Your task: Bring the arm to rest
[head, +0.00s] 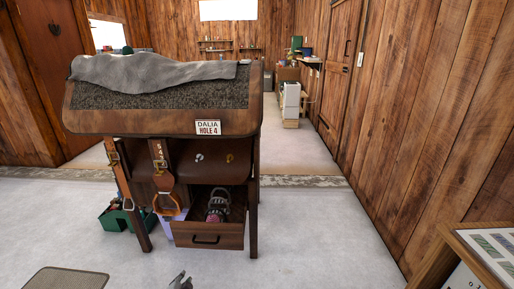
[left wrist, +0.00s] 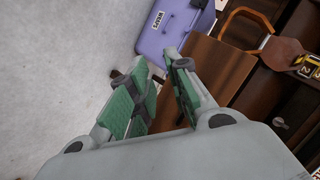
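My left gripper (head: 181,281) shows only as grey fingertips at the bottom edge of the head view, in front of the saddle stand and over the pale floor. In the left wrist view the left gripper (left wrist: 156,62) has its two green-padded fingers apart, with nothing between them. The rest of my left arm is out of the head view. My right gripper is in neither view.
The saddle stand (head: 255,215) has its drawer (head: 207,235) pulled out, with a dark strapped item (head: 217,205) inside. A purple box (left wrist: 172,32), a stirrup (head: 169,204) and a green crate (head: 118,217) are beside it. A table (head: 450,250) stands right; floor between is clear.

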